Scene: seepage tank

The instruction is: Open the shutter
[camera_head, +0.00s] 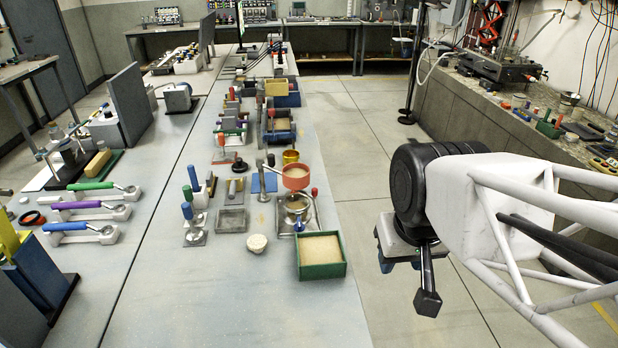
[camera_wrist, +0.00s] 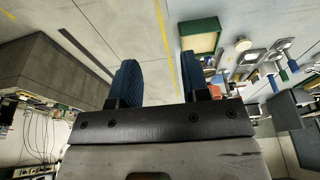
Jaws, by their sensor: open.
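I cannot single out the shutter with certainty. A small stand (camera_head: 300,222) on the long table has a red bowl (camera_head: 295,170) of sand-coloured material above it. Below the bowl is a round metal vessel (camera_head: 297,204), with a red-tipped lever (camera_head: 314,193) upright at its right. Any shutter plate there is too small to make out. My gripper (camera_head: 400,263) hangs over the floor, right of the table and apart from everything. In the wrist view my gripper (camera_wrist: 160,82) shows two blue fingers spread wide with nothing between them.
A green box of sand (camera_head: 322,256) stands at the table's near right edge, in front of the stand; the wrist view shows it too (camera_wrist: 200,38). A white round lump (camera_head: 257,243) lies left of it. Blue-knobbed tools (camera_head: 190,212) stand further left.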

